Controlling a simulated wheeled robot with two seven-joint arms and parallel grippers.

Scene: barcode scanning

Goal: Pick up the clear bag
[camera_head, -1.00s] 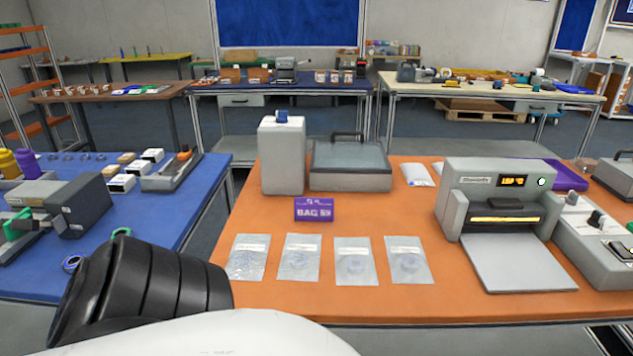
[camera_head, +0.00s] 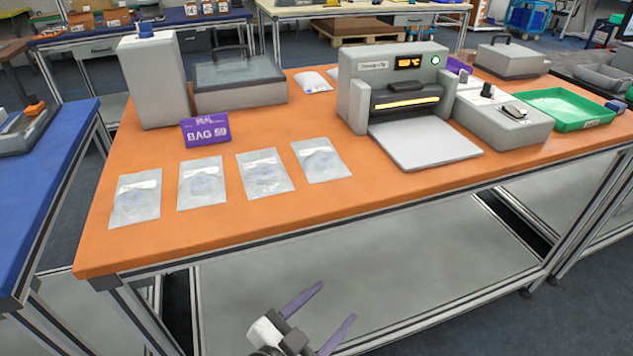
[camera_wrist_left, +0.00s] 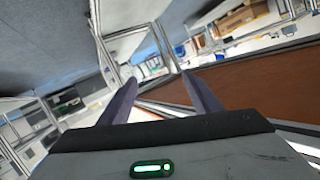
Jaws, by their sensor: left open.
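Several flat clear bags lie in a slanting row on the orange table (camera_head: 235,235), with pale labels at their tops. They are a leftmost bag (camera_head: 136,203), a second bag (camera_head: 201,187), a third bag (camera_head: 264,176) and a rightmost bag (camera_head: 321,162). My left gripper (camera_head: 336,301) is open and empty, low in front of the table's front edge and apart from the bags. Its two purple fingers also show in the left wrist view (camera_wrist_left: 160,79), with nothing between them. No bag is clear in that view. My right gripper is not in view.
Behind the bags stand a purple sign (camera_head: 206,131), a tall grey box (camera_head: 155,82) and a lidded case (camera_head: 240,85). A sealing machine (camera_head: 398,75) with a flat plate (camera_head: 425,145) is to their right. A green tray (camera_head: 570,108) lies further right. The table's front strip is clear.

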